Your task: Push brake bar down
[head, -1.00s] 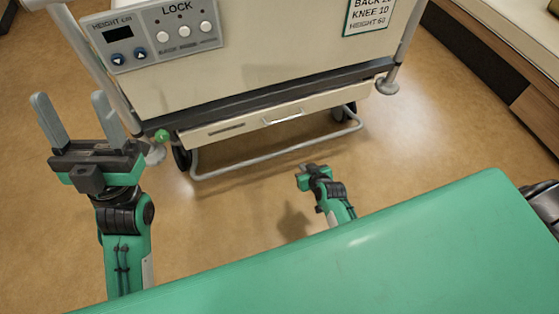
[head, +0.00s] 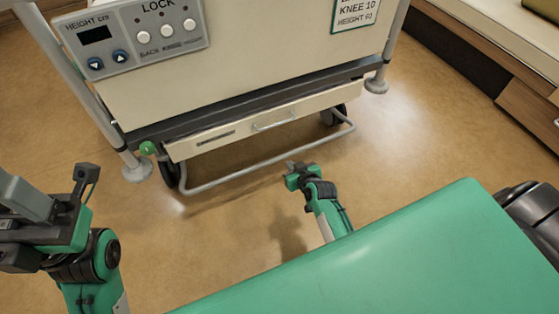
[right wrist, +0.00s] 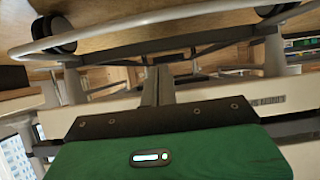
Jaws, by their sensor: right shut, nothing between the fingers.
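The brake bar (head: 240,174) is a grey tube low between the wheels at the near end of the bed. In the right wrist view the pale tube (right wrist: 130,26) crosses the top. My right gripper (head: 290,165) is low over the floor, its fingertips close to the bar's middle in the head view; I cannot tell whether they touch it. In the right wrist view its fingers (right wrist: 158,86) are together and empty, pointing towards the bed's underside. My left gripper (head: 24,198) is partly cut off at the left edge, away from the bar; its opening is unclear.
The bed's end panel (head: 250,60) carries a control box (head: 137,38) with buttons and a small display. A drawer (head: 235,127) sits above the bar, and a green knob (head: 148,148) is by its left end. Clear floor (head: 420,130) lies to the right.

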